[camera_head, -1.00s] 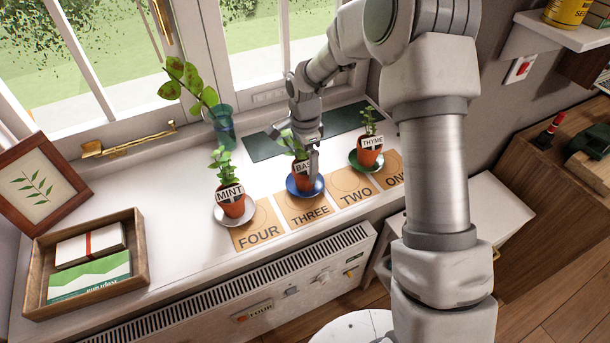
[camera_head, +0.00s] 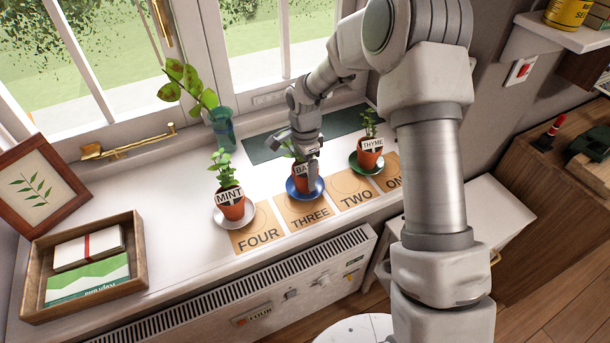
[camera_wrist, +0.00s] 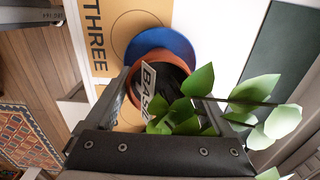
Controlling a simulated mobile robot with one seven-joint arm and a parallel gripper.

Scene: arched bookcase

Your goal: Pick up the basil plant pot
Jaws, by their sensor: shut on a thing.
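The basil plant pot (camera_head: 298,184) is a terracotta pot with a white label, partly hidden by my gripper in the head view. It is on or just over a blue saucer (camera_head: 317,191) at the card marked THREE (camera_head: 310,214). In the wrist view the pot's rim (camera_wrist: 134,92), the label (camera_wrist: 149,85) and green leaves (camera_wrist: 190,100) show between my fingers. My gripper (camera_head: 311,160) comes down from above and is shut on the pot. The blue saucer also shows in the wrist view (camera_wrist: 160,42). Whether the pot's base touches the saucer is hidden.
The mint pot (camera_head: 231,206) stands left on a white saucer, the thyme pot (camera_head: 369,157) right on a green saucer. A glass vase (camera_head: 222,130) with a leafy cutting stands behind. A wooden tray (camera_head: 140,262) and picture frame (camera_head: 66,224) are at left.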

